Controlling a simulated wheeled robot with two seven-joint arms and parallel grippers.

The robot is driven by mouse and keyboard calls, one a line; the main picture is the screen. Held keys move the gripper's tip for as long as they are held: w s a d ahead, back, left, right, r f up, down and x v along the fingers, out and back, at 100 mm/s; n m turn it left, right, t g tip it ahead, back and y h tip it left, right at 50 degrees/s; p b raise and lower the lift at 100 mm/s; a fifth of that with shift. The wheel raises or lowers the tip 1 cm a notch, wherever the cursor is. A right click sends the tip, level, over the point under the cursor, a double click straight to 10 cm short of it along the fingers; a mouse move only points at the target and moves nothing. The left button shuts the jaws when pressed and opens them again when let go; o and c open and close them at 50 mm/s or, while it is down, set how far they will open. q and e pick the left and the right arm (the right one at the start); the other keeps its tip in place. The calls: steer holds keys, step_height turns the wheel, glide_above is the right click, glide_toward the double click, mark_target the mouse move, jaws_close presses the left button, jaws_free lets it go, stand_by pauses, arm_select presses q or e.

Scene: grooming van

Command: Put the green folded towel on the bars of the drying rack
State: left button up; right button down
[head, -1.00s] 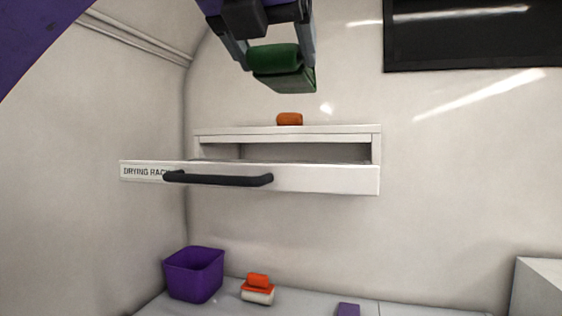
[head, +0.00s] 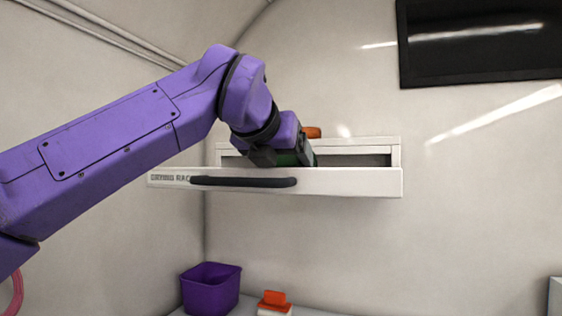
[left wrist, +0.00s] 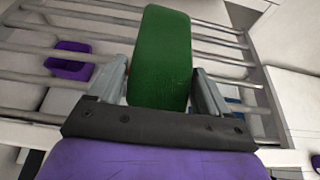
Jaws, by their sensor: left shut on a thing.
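The green folded towel (left wrist: 162,60) is between the fingers of my left gripper (left wrist: 160,90), which is shut on it. In the left wrist view it is over the grey metal bars of the drying rack (left wrist: 58,52). In the head view the rack is a pulled-out white drawer (head: 350,182) with a black handle and a label. There my left gripper (head: 286,155) reaches in behind the drawer front, and only a little of the towel (head: 288,159) shows. Whether the towel touches the bars I cannot tell. My right gripper is not in view.
An orange object (head: 312,132) lies on top of the rack's housing. Below stand a purple bin (head: 210,290) and an orange and white item (head: 274,300). A dark panel (head: 480,45) is on the wall at upper right.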

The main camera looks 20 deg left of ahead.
arm_select(q)
steer(key=shift+s+f, duration=0.15)
steer(key=shift+s, duration=0.1)
steer(key=o, duration=1)
steer(key=shift+w, duration=0.15)
steer(key=shift+r, duration=0.2)
steer(key=shift+s+r, duration=0.2)
steer(key=shift+s, duration=0.1)
steer(key=b+v, duration=0.1)
steer(key=v, duration=1)
steer(key=shift+s, duration=0.3)
steer(key=shift+a, duration=0.1)
